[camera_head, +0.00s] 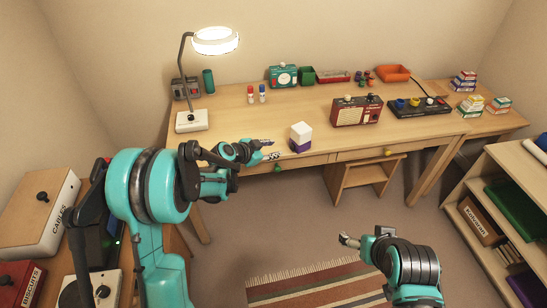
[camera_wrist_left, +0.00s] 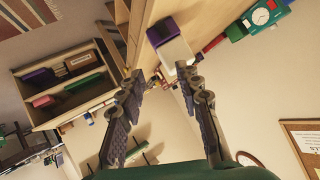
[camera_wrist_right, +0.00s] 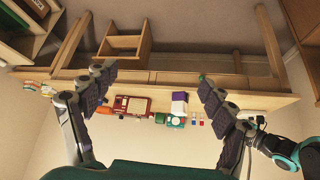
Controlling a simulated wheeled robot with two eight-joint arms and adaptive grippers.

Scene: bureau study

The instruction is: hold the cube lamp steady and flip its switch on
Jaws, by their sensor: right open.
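The cube lamp (camera_head: 300,136), a white block on a purple base, stands upright near the front edge of the desk. It also shows in the left wrist view (camera_wrist_left: 174,46), past the fingertips, and in the right wrist view (camera_wrist_right: 179,104). I cannot make out its switch. My left gripper (camera_head: 269,149) is just left of the lamp at the desk's front edge, apart from it. In the left wrist view its fingers (camera_wrist_left: 165,80) are spread with nothing between them. My right gripper (camera_head: 349,241) is open and empty, low in front of the desk and well away from the lamp.
On the desk (camera_head: 237,122), a lit desk lamp (camera_head: 192,120) stands at the left and a red radio (camera_head: 356,111) right of the cube lamp. Two small bottles (camera_head: 256,94) stand behind it. A stool (camera_head: 362,181) is under the desk. Desktop around the cube lamp is clear.

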